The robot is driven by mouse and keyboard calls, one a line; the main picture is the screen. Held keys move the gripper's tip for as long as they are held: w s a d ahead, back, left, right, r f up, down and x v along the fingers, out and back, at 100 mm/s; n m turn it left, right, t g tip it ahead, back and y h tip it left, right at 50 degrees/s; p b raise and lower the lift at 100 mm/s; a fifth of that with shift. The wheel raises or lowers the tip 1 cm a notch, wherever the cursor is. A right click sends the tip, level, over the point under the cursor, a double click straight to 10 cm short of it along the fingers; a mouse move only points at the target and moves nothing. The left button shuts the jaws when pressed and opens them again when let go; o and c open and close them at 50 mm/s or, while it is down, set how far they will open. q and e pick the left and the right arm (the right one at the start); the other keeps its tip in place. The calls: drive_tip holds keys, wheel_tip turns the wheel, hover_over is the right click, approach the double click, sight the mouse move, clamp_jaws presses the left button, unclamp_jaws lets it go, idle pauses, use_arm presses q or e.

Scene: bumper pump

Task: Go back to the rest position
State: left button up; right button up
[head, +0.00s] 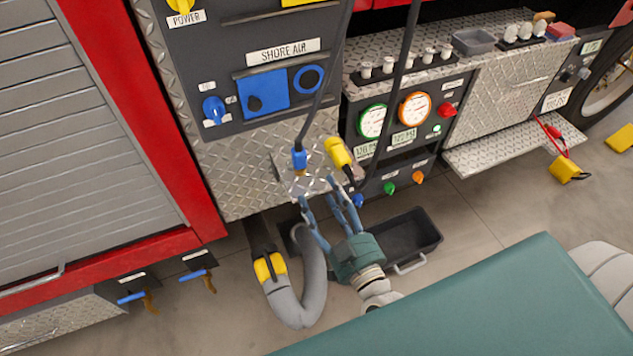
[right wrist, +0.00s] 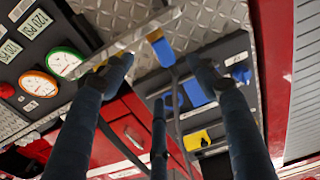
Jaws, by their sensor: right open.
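My right gripper (head: 320,194) is open, with its blue-grey fingers spread and nothing between them, just below the tread-plate ledge of the red truck's pump panel. The blue plug (head: 300,159) on a dark cable is at the ledge, just above the fingertips. In the right wrist view, the spread fingers (right wrist: 160,66) have the blue plug (right wrist: 161,47) beyond and between their tips, apart from them as far as I can tell. A yellow plug (head: 339,153) is beside it to the right. My left gripper is not in view.
The Shore Air panel (head: 264,90) is above the ledge. Green (head: 373,121) and orange (head: 414,108) gauges are to the right. A grey hose (head: 312,285) and a black tray (head: 420,232) are on the floor around my gripper. A fold-down step (head: 515,145) juts out at right.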

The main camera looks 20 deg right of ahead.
drive_tip(key=s+f+n+g, duration=0.1)
drive_tip(key=s+f+g, duration=0.2)
drive_tip(key=f, duration=0.7)
drive_tip(key=s+a+f+g+y, duration=0.1)
drive_tip(key=s+f+g, duration=0.15)
drive_tip(key=f, duration=0.85)
drive_tip(key=s+f+n+g, duration=0.15)
drive_tip(key=s+f, duration=0.25)
drive_tip(key=f, duration=0.6)
drive_tip(key=s+d+f+g, duration=0.2)
drive_tip(key=s+f+g, duration=0.1)
drive_tip(key=s+f, duration=0.4)
drive_tip(key=s+d+f+g+h, duration=0.1)
drive_tip(key=s+d+f+g, duration=0.1)
drive_tip(key=s+f, duration=0.5)
drive_tip(key=s+d+f+g+h, duration=0.1)
drive_tip(key=s+f+g, duration=0.4)
drive_tip(key=s, duration=0.9)
drive_tip(key=shift+s+d+f+m, duration=0.15)
drive_tip(key=shift+d+f+m, duration=0.2)
drive_tip(key=shift+d+f, duration=0.4)
drive_tip(key=shift+a+f, duration=0.1)
drive_tip(key=shift+a, duration=0.05)
drive_tip(key=shift+c, duration=0.5)
